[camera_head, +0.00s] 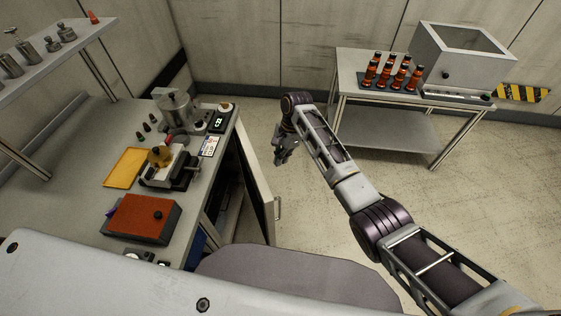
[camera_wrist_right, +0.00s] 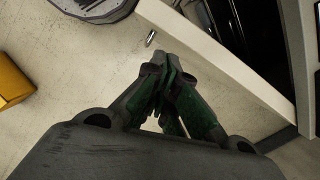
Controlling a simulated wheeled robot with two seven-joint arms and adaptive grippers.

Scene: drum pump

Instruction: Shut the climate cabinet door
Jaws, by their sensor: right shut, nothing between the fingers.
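The cabinet door (camera_head: 258,185) stands open below the left workbench, a pale panel swung out into the floor space, with a small handle (camera_head: 278,208) near its free edge. The dark cabinet interior (camera_head: 228,205) shows behind it. My right gripper (camera_head: 284,154) is beside the door's outer side, to its right, empty and shut. In the right wrist view, the shut green fingers (camera_wrist_right: 172,78) point toward the door (camera_wrist_right: 205,50), with the handle (camera_wrist_right: 151,38) just beyond the fingertips. Whether the fingers touch the door cannot be told. My left gripper is out of view.
The workbench (camera_head: 75,190) carries an orange-red box (camera_head: 143,218), a yellow tray (camera_head: 126,167) and instruments. The floor (camera_head: 330,215) right of the door is clear.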

